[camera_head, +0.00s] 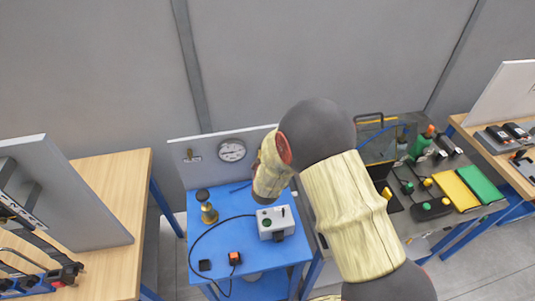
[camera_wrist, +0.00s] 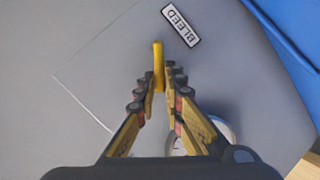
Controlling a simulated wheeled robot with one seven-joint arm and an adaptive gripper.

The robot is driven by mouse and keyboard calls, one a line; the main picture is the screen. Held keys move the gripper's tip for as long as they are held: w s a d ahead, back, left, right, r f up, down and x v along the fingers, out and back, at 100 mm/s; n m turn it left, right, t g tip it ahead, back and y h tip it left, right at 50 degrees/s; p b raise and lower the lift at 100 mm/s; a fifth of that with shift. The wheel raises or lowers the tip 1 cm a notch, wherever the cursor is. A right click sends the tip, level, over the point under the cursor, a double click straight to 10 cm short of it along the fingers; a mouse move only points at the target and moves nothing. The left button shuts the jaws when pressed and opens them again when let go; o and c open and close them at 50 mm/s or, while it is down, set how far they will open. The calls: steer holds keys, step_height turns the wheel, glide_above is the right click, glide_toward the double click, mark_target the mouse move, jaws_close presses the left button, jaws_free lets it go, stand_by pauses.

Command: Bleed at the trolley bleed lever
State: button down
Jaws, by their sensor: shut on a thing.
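In the wrist view my gripper (camera_wrist: 159,88) has its fingers close together around a yellow lever (camera_wrist: 158,56). The lever's free end sticks out beyond the fingertips. A white label reading BLEED (camera_wrist: 181,24) is on the grey panel (camera_wrist: 100,60) beside the lever. In the head view the blue trolley (camera_head: 215,276) carries this upright grey panel (camera_head: 200,178) at its back. My arm covers the panel's right part, so the lever and my fingertips are hidden there.
A round gauge (camera_head: 232,150) is on the panel. A brass-coloured part (camera_head: 206,207), a grey control box (camera_head: 276,222) and a black cable stand on the trolley. A wooden bench (camera_head: 115,190) is at left, and a cluttered grey bench (camera_head: 420,225) at right.

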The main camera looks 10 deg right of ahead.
steer(key=shift+a+f+n+t+h, duration=0.25)
steer(key=shift+f+n+h, duration=0.35)
steer(key=shift+n, duration=0.35)
steer(key=shift+a+f+n+t+h, duration=0.3)
steer(key=shift+f+n+h, duration=0.25)
steer(key=shift+n, duration=0.35)
steer(key=shift+a+f+n+t+h, duration=0.25)
steer(key=shift+f+n+h, duration=0.3)
steer(key=shift+n, duration=0.4)
steer(key=shift+r, duration=0.1)
steer(key=c, duration=2.2)
jaws_free()
steer(key=shift+o, duration=0.2)
steer(key=shift+s, duration=0.1)
steer(key=v, duration=1.1)
steer(key=shift+s+a, duration=0.2)
steer(key=shift+s, duration=0.15)
